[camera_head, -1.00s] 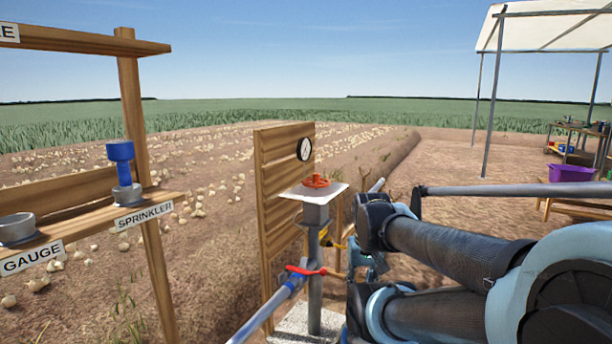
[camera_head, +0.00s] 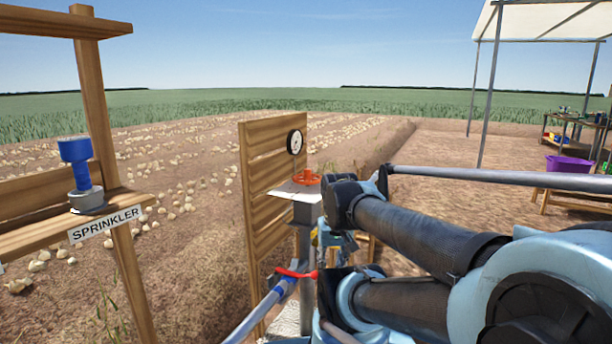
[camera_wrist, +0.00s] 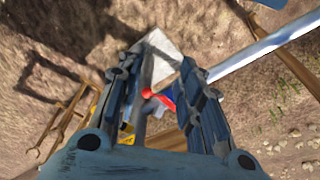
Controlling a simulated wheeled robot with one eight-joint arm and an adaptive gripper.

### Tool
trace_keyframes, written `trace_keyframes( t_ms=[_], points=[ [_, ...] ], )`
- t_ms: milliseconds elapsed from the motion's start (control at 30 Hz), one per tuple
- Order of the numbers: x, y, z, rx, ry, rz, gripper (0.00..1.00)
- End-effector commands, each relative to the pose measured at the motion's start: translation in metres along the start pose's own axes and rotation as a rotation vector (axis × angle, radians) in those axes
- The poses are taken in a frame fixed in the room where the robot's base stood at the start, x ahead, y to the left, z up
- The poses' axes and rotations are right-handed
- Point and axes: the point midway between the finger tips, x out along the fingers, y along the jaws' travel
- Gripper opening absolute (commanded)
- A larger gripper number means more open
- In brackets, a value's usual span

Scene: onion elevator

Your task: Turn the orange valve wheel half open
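The orange valve wheel (camera_head: 307,178) lies flat on a pale plate (camera_head: 285,190) on top of a grey post, in front of a slatted wooden panel. My arm reaches in from the right and covers part of the post and the plate's right edge. In the wrist view my gripper (camera_wrist: 155,72) points down with its two fingers well apart and nothing held. Between and below the fingers show a red lever (camera_wrist: 158,97) and a pale base block (camera_wrist: 162,60). The orange wheel cannot be made out in the wrist view. In the head view the gripper's fingers are not clear.
The wooden panel (camera_head: 250,200) carries a round gauge (camera_head: 294,141). A purple tub (camera_head: 568,163) stands far right.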

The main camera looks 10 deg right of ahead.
Motion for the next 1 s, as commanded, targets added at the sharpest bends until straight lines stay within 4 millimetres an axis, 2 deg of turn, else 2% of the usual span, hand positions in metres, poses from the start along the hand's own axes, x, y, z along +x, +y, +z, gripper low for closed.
trace_keyframes(
  t_ms=[167, 300, 500, 800, 1000],
  points=[
    [-0.042, 0.002, -0.044, 0.082, -0.017, 0.001, 0.34],
    [-0.079, 0.002, -0.088, 0.164, -0.035, 0.003, 0.34],
    [-0.124, 0.001, -0.152, 0.281, -0.06, 0.009, 0.34],
    [-0.176, 0.0, -0.252, 0.457, -0.097, 0.022, 0.34],
    [-0.2, 0.0, -0.319, 0.573, -0.121, 0.035, 0.34]
  ],
)
